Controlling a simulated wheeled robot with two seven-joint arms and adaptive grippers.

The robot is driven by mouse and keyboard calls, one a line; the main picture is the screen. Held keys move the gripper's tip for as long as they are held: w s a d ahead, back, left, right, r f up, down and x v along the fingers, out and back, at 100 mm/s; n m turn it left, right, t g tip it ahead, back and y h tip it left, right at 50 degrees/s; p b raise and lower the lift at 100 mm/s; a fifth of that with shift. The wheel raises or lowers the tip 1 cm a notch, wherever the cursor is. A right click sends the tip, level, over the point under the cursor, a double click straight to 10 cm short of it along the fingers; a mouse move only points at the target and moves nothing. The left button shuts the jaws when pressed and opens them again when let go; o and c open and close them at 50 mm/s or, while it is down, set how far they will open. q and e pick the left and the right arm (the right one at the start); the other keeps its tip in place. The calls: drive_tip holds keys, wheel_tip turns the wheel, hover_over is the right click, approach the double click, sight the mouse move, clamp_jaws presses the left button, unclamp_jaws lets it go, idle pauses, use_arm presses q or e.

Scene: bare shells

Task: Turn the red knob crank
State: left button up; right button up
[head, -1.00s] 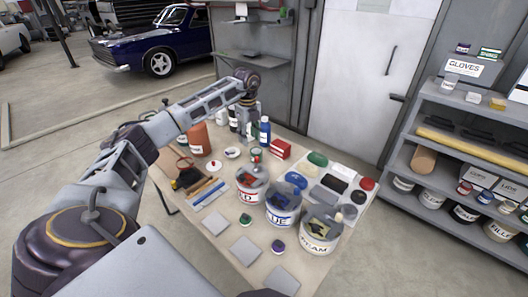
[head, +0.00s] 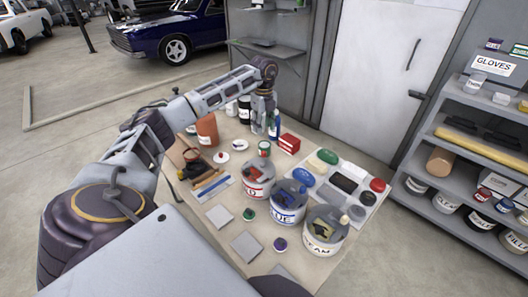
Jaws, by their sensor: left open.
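The tub labelled RED (head: 257,189) stands on the table in the head view, with a grey fitting and a small red part (head: 270,168) at its top. I cannot tell clearly whether that red part is the crank's knob. My left gripper (head: 261,130) points down, open, over the back of the table, behind the RED tub and apart from it. Its fingers are small and partly blend with the bottles behind. My right gripper is not in view.
The BLUE tub (head: 287,208) and the CREAM tub (head: 323,233) stand to the right of the RED tub. A red box (head: 289,143), a blue bottle (head: 275,124) and a terracotta pot (head: 206,130) are at the back. Grey squares (head: 247,246) lie in front. Shelves (head: 470,160) stand at right.

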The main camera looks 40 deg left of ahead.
sight(264, 152)
use_arm(q)
wheel_tip(264, 152, down, 12)
drive_tip(key=shift+r+p, duration=0.15)
drive_tip(key=shift+p, duration=0.7)
drive_tip(key=shift+f, duration=0.9)
clamp_jaws()
